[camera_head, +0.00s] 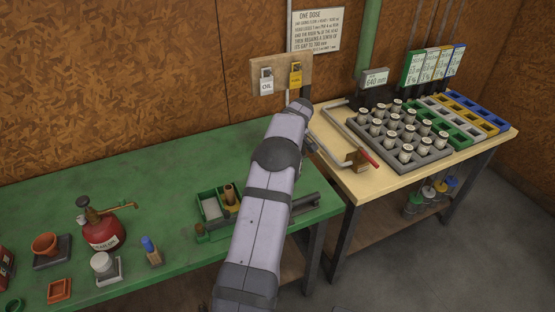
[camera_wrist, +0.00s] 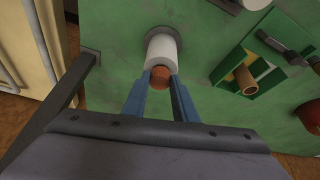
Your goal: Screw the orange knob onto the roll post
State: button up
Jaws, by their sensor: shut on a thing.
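In the wrist view my gripper (camera_wrist: 159,85) has its two blue fingers shut on the orange knob (camera_wrist: 160,74), a small rounded reddish-orange piece. The knob sits at the near end of a white roll (camera_wrist: 162,50), which stands on a dark round base (camera_wrist: 150,34) on the green bench. The post itself is hidden by the roll and the knob. The knob lines up closely with the roll's end; I cannot tell whether it is on the thread. In the head view my arm hides the gripper, knob and roll.
A green tray (camera_head: 207,194) with an orange-brown cylinder (camera_head: 229,194) is beside the roll. A red oil can (camera_head: 102,230) and pots are on the green bench (camera_head: 120,180) at left. A yellow bench (camera_head: 390,192) with a bottle rack (camera_head: 419,162) is right.

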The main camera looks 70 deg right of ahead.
jog(key=m+h, duration=0.1)
jog(key=m, duration=0.2)
jog(key=shift+w+a+g, duration=0.1)
jog(key=shift+g, duration=0.3)
jog(key=shift+r+m, duration=0.1)
jog(key=shift+m, duration=0.3)
jog(key=shift+w+m+h+p, duration=0.1)
jog(key=shift+m+h+p, duration=0.25)
jog(key=shift+m, duration=0.25)
jog(key=shift+w+a+m+g+h+p, duration=0.15)
jog(key=shift+m+g+p, duration=0.3)
jog(key=shift+m, duration=0.45)
jog(key=shift+s+d+m+g+h+p, duration=0.1)
jog(key=shift+m+g+p, duration=0.3)
jog(key=shift+m, duration=0.5)
jog(key=shift+w, duration=0.1)
jog(key=shift+m+g, duration=0.25)
jog(key=shift+m, duration=0.15)
jog(key=shift+w+m+g+b, duration=0.2)
jog(key=shift+m+g+b, duration=0.55)
jog(key=shift+m, duration=1.35)
